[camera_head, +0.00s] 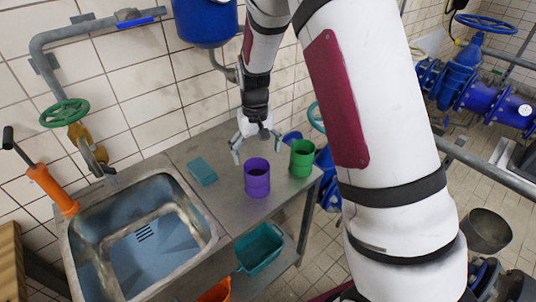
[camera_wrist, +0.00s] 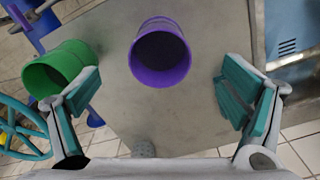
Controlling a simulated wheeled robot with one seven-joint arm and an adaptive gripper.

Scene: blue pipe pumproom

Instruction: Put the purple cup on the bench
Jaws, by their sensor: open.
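A purple cup (camera_head: 257,178) stands upright on the grey metal bench (camera_head: 222,205), right of the sink. In the wrist view the purple cup (camera_wrist: 160,52) shows from above, dark inside, between and beyond my fingers. My gripper (camera_head: 254,142) is open and empty, above the bench behind the cup in the head view. In the wrist view the fingers of my gripper (camera_wrist: 165,100) are wide apart, and neither appears to touch the purple cup.
A green cup (camera_head: 302,158) stands right of the purple cup, close to my left finger in the wrist view (camera_wrist: 58,68). A teal sponge-like block (camera_head: 202,171) lies left of the purple cup. A sink (camera_head: 150,235) fills the bench's left part. A teal bin (camera_head: 260,249) sits below.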

